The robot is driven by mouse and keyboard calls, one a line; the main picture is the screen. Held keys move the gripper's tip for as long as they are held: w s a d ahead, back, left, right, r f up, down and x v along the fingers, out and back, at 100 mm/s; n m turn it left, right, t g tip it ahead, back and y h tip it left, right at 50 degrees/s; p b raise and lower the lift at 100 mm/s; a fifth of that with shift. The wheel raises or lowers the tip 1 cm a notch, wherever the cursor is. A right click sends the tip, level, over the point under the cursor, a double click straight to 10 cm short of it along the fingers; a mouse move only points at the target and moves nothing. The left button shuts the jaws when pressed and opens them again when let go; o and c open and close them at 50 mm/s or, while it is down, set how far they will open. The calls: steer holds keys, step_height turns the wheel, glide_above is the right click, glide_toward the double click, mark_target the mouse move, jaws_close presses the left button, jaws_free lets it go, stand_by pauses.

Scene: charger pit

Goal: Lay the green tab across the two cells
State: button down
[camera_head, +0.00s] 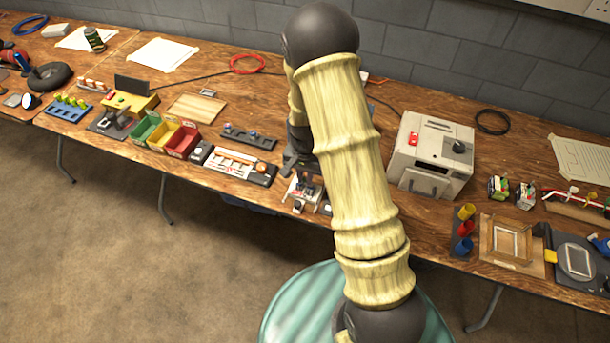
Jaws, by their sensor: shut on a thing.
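My gripper (298,168) is at the end of the forearm, low over the table's front edge, and is partly hidden behind my own pale yellow arm. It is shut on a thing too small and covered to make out. Just below it stands a small pale fixture (302,190) with dark parts at the table's front edge. I cannot tell whether the two cells are in this fixture. I cannot make out the green tab anywhere.
A grey box with a knob (430,155) stands right of the arm. Green, yellow and red bins (180,141) and a white-and-orange tray (232,163) lie to the left. Red, blue and yellow cups (465,228) and a wooden frame (510,240) lie far right. My arm hides the table between.

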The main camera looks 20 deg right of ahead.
steer(key=shift+f, duration=0.15)
steer(key=c, duration=1.3)
jaws_free()
steer(key=shift+c, duration=0.2)
steer(key=shift+r+p, duration=2.9)
steer(key=shift+r, duration=0.7)
